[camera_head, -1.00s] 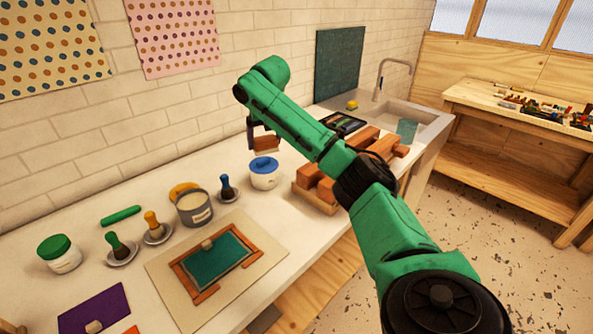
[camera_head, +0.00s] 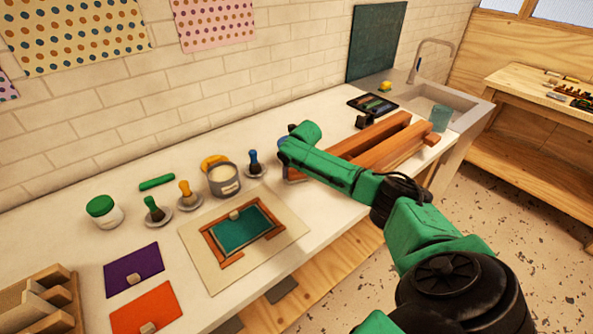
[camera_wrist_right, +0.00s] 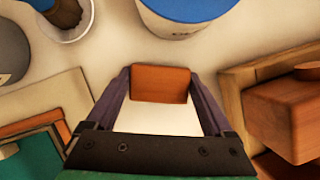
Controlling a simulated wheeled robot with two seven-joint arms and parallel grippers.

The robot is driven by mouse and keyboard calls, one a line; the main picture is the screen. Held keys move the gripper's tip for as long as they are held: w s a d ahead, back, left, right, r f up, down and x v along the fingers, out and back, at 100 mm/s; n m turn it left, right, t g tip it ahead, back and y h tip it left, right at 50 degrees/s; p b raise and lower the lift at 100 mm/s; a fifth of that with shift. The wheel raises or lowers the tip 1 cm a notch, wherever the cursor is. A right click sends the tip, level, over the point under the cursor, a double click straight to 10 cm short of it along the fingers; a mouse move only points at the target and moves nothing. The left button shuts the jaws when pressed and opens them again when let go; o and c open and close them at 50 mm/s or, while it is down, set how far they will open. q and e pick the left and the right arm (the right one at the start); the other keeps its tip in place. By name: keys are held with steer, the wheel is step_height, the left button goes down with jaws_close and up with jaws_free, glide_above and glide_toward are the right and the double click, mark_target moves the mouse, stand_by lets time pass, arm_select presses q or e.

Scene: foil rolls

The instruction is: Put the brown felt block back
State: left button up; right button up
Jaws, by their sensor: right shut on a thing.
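The brown felt block (camera_wrist_right: 161,84) shows in the right wrist view as a small orange-brown block. My right gripper (camera_wrist_right: 161,92) is shut on it, with a purple finger at each side. Pale counter shows below the block. The gripper is between the tub with the blue lid (camera_wrist_right: 188,10) and a wooden rack (camera_wrist_right: 235,95) holding a larger brown block (camera_wrist_right: 285,115). In the head view my right forearm hides the gripper and the felt block, and most of the tub. My left gripper is not in view.
Long brown wooden bars (camera_head: 385,135) lie on the counter behind my arm. A mat with a wood-framed green panel (camera_head: 240,232), a grey pot (camera_head: 222,180) and brushes in cups stand left of it. A sink (camera_head: 440,100) is at the far right.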

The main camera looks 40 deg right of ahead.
steer(key=shift+f, duration=0.15)
steer(key=o, duration=1)
steer(key=shift+o, duration=0.2)
steer(key=shift+r, duration=0.25)
steer(key=b+v, duration=0.1)
steer(key=v, duration=1.1)
